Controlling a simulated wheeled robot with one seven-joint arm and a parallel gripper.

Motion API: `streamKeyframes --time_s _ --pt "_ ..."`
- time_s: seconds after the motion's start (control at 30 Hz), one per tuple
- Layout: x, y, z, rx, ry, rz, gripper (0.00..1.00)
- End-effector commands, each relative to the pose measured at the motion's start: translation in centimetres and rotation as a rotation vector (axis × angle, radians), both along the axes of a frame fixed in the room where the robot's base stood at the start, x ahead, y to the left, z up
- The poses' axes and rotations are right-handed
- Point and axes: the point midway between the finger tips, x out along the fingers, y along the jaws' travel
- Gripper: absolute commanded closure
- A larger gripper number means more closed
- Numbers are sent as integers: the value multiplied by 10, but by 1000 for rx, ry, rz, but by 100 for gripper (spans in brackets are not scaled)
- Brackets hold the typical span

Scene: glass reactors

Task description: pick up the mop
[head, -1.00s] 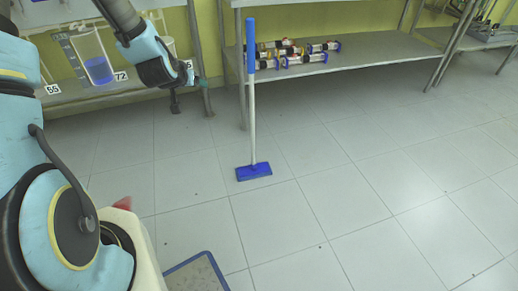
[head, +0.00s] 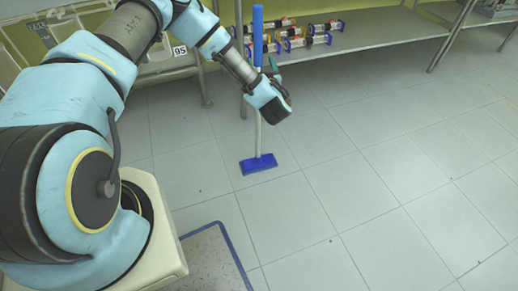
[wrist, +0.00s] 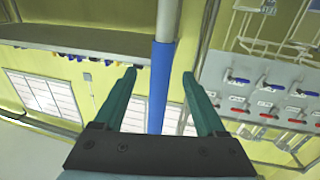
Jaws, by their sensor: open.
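The mop stands upright on the floor, with a blue upper handle (head: 258,38), a pale lower pole and a flat blue head (head: 258,164). In the head view my arm reaches in front of the pole, and its wrist hides the middle of the mop. In the wrist view my gripper (wrist: 162,82) is open, with its two green fingers apart. The mop's blue handle (wrist: 159,80) shows between the fingers from this angle, with space on both sides. I cannot tell how far along the fingers it lies.
A shelf (head: 370,38) behind the mop carries several cylindrical parts with blue ends. A metal table leg (head: 241,60) stands close behind the pole. A blue-edged mat (head: 215,262) lies near my base. The tiled floor on the right is clear.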

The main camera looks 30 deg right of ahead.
Motion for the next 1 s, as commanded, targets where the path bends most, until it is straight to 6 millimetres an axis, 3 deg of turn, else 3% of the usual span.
streamKeyframes --time_s 0.63,0.93,1.0 --pt "72 -22 3 0 -1 0 27" --pt "76 -24 2 1 1 -3 27" --pt "76 -24 2 1 1 -3 34"
